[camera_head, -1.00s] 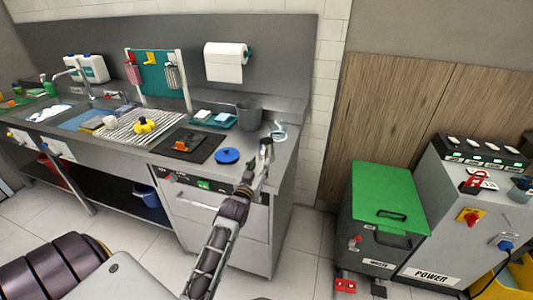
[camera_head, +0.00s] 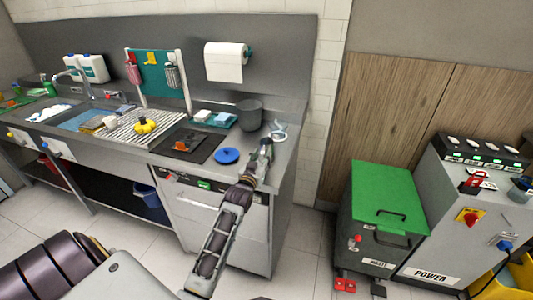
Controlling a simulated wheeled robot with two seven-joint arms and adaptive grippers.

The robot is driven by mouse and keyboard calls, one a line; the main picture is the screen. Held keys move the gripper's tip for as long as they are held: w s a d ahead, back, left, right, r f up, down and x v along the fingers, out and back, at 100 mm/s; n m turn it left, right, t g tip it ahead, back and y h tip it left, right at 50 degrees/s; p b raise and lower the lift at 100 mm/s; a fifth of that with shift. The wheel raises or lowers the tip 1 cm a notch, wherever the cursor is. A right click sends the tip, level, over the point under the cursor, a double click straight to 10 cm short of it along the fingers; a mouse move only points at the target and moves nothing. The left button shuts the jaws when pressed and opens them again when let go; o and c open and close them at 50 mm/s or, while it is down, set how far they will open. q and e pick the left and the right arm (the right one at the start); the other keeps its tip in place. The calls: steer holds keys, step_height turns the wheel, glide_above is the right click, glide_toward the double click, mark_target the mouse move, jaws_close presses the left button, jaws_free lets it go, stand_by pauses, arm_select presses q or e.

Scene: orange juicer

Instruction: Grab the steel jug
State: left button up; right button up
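A dark grey round container (camera_head: 249,114) stands upright at the back right of the steel counter. I cannot tell for certain that it is the steel jug. A small pale looped item (camera_head: 278,131) lies at the counter's right end, too small to make out.
A blue round lid (camera_head: 227,156) and a black board (camera_head: 187,145) lie left of my gripper. A teal tray (camera_head: 218,123) is beside the container. A paper towel roll (camera_head: 225,62) hangs above. A green-lidded bin (camera_head: 388,196) stands on the floor at right.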

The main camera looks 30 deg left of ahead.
arm_select(q)
steer(key=shift+c, duration=0.2)
jaws_close()
steer(key=shift+r, duration=0.35)
stand_by(0.6)
steer(key=shift+r, duration=4.55)
steer(key=shift+r, duration=0.15)
